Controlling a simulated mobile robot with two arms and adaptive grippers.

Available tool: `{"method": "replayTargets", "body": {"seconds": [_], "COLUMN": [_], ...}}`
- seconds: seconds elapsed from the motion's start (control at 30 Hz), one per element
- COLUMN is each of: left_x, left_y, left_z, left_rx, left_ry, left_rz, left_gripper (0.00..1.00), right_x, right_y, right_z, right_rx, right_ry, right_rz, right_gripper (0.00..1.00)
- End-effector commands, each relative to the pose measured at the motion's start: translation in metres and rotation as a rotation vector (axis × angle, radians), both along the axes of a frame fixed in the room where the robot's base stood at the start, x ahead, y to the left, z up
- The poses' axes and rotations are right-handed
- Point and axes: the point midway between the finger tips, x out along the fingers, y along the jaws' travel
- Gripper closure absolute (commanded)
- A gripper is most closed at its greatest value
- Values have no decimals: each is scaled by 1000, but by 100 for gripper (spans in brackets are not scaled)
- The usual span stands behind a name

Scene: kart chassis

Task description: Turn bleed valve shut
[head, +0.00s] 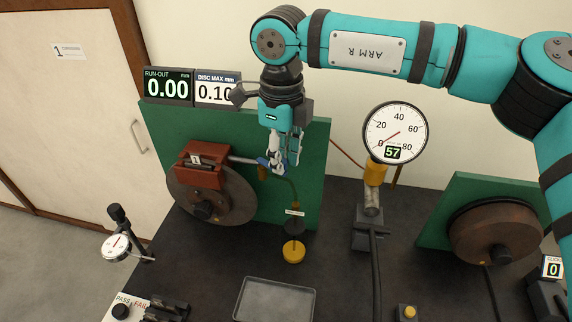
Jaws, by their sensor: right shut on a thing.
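My right gripper (279,160) hangs down from the arm at the top, in front of the green panel. Its fingers are closed around a small blue part (266,163), apparently the bleed valve's handle, at the end of a silver rod. The rod runs left to the red-brown caliper (202,165), marked 1, on a dark disc (212,203). The fingers partly cover the blue part, so its exact angle is hard to tell. A thin hose runs down from there to a yellow-based bottle (293,251). My left gripper is not in view.
A round gauge (396,132) with a digital 57 stands on the right, above a pump with a long lever (376,255). A second disc (495,230) is at the right. An empty grey tray (274,301) and a dial indicator (117,246) are in front.

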Motion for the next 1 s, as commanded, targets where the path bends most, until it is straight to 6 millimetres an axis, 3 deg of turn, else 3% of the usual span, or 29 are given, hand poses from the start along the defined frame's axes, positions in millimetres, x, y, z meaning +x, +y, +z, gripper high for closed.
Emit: {"method": "replayTargets", "body": {"seconds": [0.03,0.4,1.0], "left_x": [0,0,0], "left_y": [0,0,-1], "left_z": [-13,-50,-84], "left_rx": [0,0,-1], "left_ry": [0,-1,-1], "left_rz": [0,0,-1], "left_gripper": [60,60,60], "right_x": [-2,-14,-21], "right_y": [2,17,44], "right_z": [-6,-4,-1], "right_rx": [1,1,1], "right_ry": [-2,0,0], "right_rz": [-44,-395,-922], "right_gripper": [100,100,100]}}
